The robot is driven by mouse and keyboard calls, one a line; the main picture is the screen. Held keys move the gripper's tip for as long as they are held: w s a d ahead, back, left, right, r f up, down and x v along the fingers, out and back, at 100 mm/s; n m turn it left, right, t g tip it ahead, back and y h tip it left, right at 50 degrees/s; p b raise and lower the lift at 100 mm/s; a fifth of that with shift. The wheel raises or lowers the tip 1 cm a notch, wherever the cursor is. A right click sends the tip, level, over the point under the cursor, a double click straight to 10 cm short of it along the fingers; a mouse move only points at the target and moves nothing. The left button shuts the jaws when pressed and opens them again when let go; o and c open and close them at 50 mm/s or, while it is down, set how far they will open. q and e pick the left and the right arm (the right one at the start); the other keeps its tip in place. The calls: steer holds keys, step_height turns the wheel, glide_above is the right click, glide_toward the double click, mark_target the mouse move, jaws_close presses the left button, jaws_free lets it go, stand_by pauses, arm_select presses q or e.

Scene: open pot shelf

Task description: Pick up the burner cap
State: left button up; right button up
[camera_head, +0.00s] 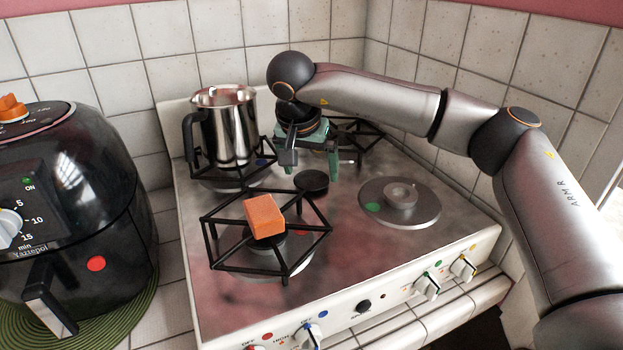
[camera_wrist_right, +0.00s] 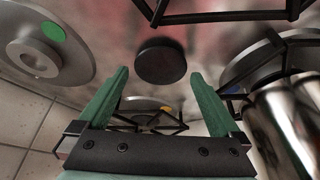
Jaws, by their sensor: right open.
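The burner cap (camera_head: 311,182) is a small flat black disc. It lies on the stovetop (camera_head: 335,259) between the burners, just behind the front left grate. It also shows in the right wrist view (camera_wrist_right: 161,61), centred beyond the fingertips. My right gripper (camera_head: 312,172) has green fingers that point down, and it is above and a little behind the cap. In the right wrist view my right gripper (camera_wrist_right: 160,74) is open with nothing between its fingers. My left gripper is not in view.
An orange sponge-like block (camera_head: 264,215) rests on the front left grate (camera_head: 222,262). A steel pot (camera_head: 229,127) stands on the back left grate. The front right burner (camera_head: 400,200) is bare, with a green dot. A black air fryer (camera_head: 75,190) stands at left. Tiled walls close the back and right.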

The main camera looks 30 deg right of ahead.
steer(key=shift+x, duration=0.75)
steer(key=shift+c, duration=0.2)
steer(key=c, duration=1.1)
